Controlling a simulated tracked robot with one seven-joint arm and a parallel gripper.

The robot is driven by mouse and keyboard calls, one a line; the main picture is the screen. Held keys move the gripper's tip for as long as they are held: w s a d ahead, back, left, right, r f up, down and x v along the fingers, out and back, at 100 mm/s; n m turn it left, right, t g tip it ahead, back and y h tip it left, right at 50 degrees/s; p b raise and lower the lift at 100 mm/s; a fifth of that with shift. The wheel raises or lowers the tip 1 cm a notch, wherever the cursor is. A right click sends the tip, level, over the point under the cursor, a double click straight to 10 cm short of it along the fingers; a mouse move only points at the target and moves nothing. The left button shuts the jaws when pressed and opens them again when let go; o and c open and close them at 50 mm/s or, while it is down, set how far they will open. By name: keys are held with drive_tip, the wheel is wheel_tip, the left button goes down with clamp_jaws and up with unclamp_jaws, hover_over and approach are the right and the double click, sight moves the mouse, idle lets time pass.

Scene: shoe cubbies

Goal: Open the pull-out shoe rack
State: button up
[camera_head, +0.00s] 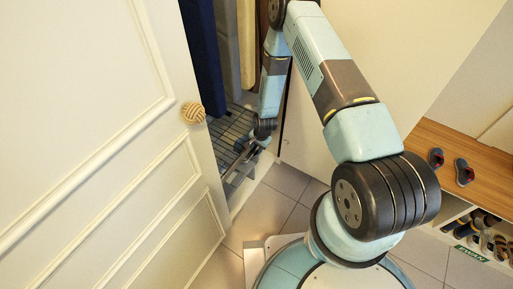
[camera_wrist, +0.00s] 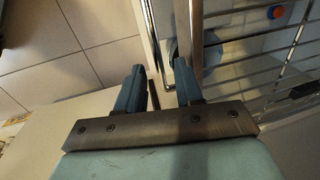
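The pull-out shoe rack (camera_head: 234,124) is a metal wire rack low inside the closet, behind the white door. In the wrist view its rails and wires (camera_wrist: 245,69) fill the upper right. My gripper (camera_head: 242,150) is low at the rack's front edge, partly hidden by my arm. In the wrist view my gripper (camera_wrist: 159,78) has its two blue fingers apart. A thin metal front bar (camera_wrist: 153,35) runs into the gap between them. I cannot tell whether either finger touches it.
The white door (camera_head: 95,120) with a round knob (camera_head: 193,112) stands at the left, close to the rack. Tall dark blue and pale items stand above the rack. A wooden bench (camera_head: 463,150) with slippers and shoe cubbies is at the right. Tiled floor (camera_head: 285,180) is clear in front.

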drive_tip(key=shift+c, duration=0.4)
clamp_jaws()
idle(1.0)
